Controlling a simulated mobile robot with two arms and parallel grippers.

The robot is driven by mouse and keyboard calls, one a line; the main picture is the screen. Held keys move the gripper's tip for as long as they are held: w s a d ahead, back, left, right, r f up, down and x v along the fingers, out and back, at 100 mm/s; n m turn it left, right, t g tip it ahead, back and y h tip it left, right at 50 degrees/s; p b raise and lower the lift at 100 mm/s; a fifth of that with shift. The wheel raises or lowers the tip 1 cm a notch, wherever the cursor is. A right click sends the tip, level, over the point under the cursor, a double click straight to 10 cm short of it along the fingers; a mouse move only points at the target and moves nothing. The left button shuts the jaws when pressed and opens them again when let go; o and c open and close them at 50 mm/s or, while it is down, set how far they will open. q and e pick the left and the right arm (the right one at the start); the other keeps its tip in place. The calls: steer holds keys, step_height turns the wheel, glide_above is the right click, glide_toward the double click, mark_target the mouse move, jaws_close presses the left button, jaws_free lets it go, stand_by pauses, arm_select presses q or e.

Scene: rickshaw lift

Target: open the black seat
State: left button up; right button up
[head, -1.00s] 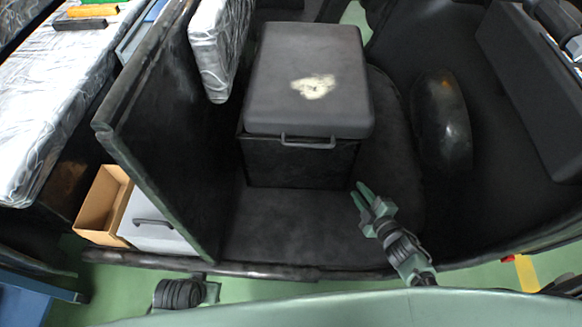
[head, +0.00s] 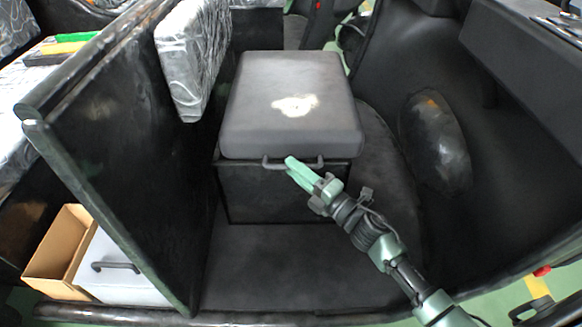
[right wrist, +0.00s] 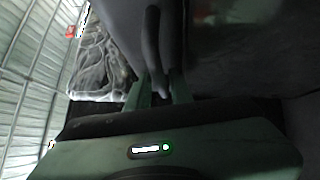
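The black seat (head: 290,110) is a dark padded cushion with a pale worn patch, lying flat and shut on a black box (head: 280,192). A dark bar handle (head: 275,164) runs along the seat's front lower edge. My right gripper (head: 299,170) is at the right half of this handle, and its green fingers hide part of it. In the right wrist view my right gripper (right wrist: 160,92) has its fingers apart, with the handle (right wrist: 153,50) reaching between them. I cannot tell whether either finger touches it. My left gripper is not in view.
A tall black panel (head: 110,170) stands on the left, with a silver-wrapped cushion (head: 193,60) beside the seat. A cardboard box (head: 60,250) and a grey drawer box (head: 115,270) are outside the panel. A rounded wheel arch (head: 435,140) bulges on the right. The floor before the seat is clear.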

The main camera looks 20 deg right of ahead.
steer(key=shift+w+a+r, duration=0.1)
steer(key=shift+w+a, duration=0.25)
steer(key=shift+w, duration=0.3)
jaws_close()
stand_by(1.0)
